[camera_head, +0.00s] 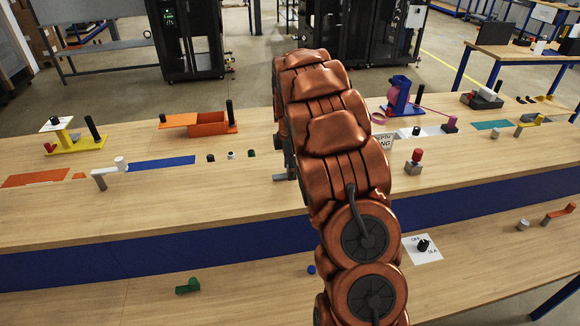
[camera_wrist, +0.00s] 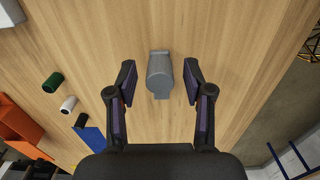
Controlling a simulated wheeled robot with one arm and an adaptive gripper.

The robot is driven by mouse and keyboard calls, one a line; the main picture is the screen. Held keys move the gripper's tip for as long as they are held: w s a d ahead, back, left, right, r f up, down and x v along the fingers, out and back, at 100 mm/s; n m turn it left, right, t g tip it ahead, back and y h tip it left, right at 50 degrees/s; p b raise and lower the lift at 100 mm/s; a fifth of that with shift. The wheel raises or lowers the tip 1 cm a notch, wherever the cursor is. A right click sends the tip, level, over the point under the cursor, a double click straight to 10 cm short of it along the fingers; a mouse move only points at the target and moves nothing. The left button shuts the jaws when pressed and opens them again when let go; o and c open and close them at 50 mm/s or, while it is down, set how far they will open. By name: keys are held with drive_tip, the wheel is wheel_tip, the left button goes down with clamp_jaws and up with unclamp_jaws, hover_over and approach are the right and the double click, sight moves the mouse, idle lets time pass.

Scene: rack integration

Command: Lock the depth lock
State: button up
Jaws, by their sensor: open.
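In the wrist view, a grey fixture (camera_wrist: 160,72) with a rounded body, a flat tab at its top and a narrower piece at its lower end stands on the wooden table. It appears to be the depth lock, but no label shows on it there. My gripper (camera_wrist: 159,80) is open, with one dark finger on each side of the grey fixture and visible gaps between. I cannot tell the height of the fingertips above the table. In the head view my arm hides the gripper and most of this spot.
A red-knobbed grey block (camera_head: 415,161) is farther right. Small green (camera_wrist: 53,83), white (camera_wrist: 68,104) and black (camera_wrist: 81,121) cylinders lie left of my gripper. An orange box (camera_head: 208,124) stands farther left.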

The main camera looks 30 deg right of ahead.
drive_tip(key=shift+c, duration=0.4)
clamp_jaws()
